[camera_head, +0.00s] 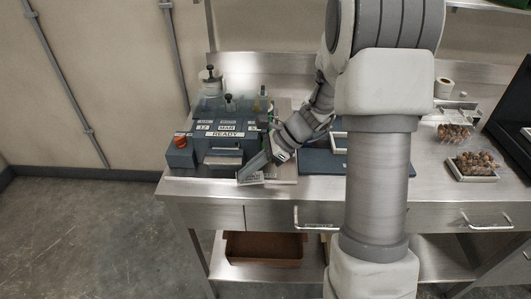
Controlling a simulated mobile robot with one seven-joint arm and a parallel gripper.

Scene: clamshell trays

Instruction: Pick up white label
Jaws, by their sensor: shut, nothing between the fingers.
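My gripper (242,178) is low over the steel bench near its front edge, just right of the blue label machine's front opening. Its fingers are shut and point down and left. A small pale printed piece, apparently the white label (256,178), lies right beside the fingertips on the bench. My gripper partly covers it, and it is too small to read. The blue machine (215,142) has a "READY" strip on its front, with "12" and "MAR" plates above it. I cannot tell whether the fingertips touch the label.
A red knob (181,142) is on a box left of the machine. Bottles (262,101) stand behind it. A blue mat (315,163) lies to the right, partly behind my arm.

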